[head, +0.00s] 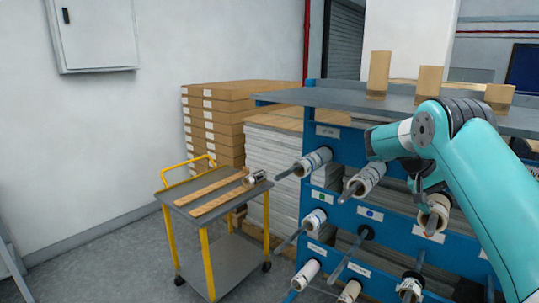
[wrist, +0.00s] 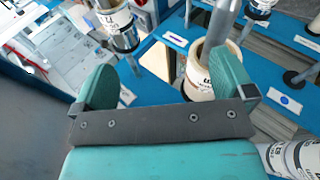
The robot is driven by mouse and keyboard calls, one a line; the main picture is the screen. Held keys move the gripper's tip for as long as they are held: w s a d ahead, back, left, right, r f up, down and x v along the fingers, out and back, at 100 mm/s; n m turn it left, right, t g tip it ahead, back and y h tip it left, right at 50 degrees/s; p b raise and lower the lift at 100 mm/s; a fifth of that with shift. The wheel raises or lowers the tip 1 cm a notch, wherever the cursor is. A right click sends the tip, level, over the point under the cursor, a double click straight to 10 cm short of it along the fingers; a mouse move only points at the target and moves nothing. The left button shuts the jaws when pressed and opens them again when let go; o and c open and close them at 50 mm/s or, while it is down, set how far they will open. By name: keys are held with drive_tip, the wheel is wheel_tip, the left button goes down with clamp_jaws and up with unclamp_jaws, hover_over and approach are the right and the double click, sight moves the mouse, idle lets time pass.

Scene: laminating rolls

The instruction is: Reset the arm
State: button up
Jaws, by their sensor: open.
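My teal arm reaches in from the right in the head view. My gripper (wrist: 160,75) is open in the wrist view, its two teal fingers wide apart. A white-labelled roll on a peg (wrist: 200,75) shows between the fingers, near the right one, which hides part of it. I cannot tell whether they touch. In the head view my gripper (head: 420,180) is small and partly hidden, in front of the blue rack (head: 350,150), just above a roll (head: 437,214).
Several rolls, such as this one (head: 312,162), sit on pegs that stick out of the rack. A yellow-handled cart (head: 235,255) stands left, with two wooden strips and a small roll on top. Stacked boxes (head: 215,115) stand behind. Floor left of the cart is clear.

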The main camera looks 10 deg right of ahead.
drive_tip(key=s+a+r+n+t+y+b, duration=0.1)
drive_tip(key=a+n+t+y+b, duration=0.2)
drive_tip(key=a, duration=0.7)
drive_tip(key=s+a+r+n+t+y+b, duration=0.1)
drive_tip(key=a+r+n+t, duration=0.3)
drive_tip(key=a, duration=0.6)
drive_tip(key=s+a+f+n+g+y+b, duration=0.1)
drive_tip(key=s+a+f+n+y, duration=0.1)
drive_tip(key=s+a, duration=0.8)
drive_tip(key=s+a+f+n+g+y+b, duration=0.1)
drive_tip(key=s+a+n+y, duration=0.4)
drive_tip(key=s+a, duration=0.5)
drive_tip(key=s+f+n+b, duration=0.1)
drive_tip(key=s, duration=0.6)
drive_tip(key=shift+a+f, duration=0.2)
drive_tip(key=shift+a, duration=0.05)
drive_tip(key=shift+w, duration=0.1)
